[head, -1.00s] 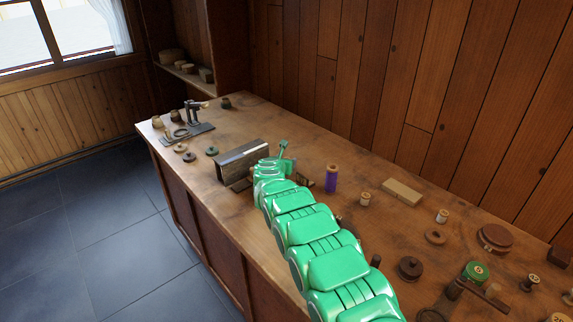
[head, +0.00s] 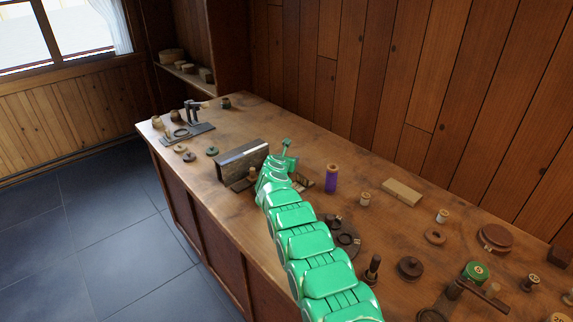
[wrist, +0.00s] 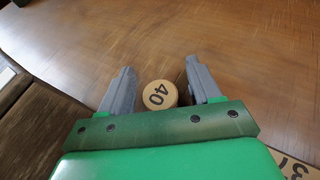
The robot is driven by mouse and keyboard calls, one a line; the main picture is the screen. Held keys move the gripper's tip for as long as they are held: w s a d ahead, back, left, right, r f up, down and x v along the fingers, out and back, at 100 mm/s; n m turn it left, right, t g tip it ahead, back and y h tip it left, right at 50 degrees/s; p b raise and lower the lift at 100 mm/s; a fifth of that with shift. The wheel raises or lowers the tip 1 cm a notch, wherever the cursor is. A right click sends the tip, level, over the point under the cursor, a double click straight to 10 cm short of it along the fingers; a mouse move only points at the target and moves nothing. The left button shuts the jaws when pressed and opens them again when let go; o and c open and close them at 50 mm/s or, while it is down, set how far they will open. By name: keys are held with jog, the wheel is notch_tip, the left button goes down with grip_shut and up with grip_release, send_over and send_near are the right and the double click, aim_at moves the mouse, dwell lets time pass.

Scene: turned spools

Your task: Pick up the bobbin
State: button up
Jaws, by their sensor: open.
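In the head view my gripper (head: 286,147) is beyond the end of my green arm, over the bench, and the bobbin cannot be made out there.
A dark metal-topped block (head: 243,160) stands left of my arm. A purple spool (head: 331,178) stands upright to the right. Several spools, discs and a pale block (head: 402,192) lie further right. The bench top (head: 300,130) behind my gripper is clear.

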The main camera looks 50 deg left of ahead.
jog(key=c, duration=1.1)
jog(key=shift+r, duration=0.15)
jog(key=shift+w+r, duration=0.1)
jog(key=shift+r, duration=0.55)
notch_tip(320, 180, up, 2)
jog(key=shift+d, duration=0.2)
jog(key=shift+s+d+r, duration=1.35)
jog(key=shift+d+r, duration=0.25)
jog(key=shift+d, duration=0.25)
jog(key=shift+s+d+r, duration=1.3)
jog(key=shift+d+r, duration=0.25)
jog(key=shift+d, duration=0.3)
jog(key=shift+s+d+r, duration=1.35)
jog(key=shift+d+r, duration=0.25)
jog(key=shift+d, duration=0.25)
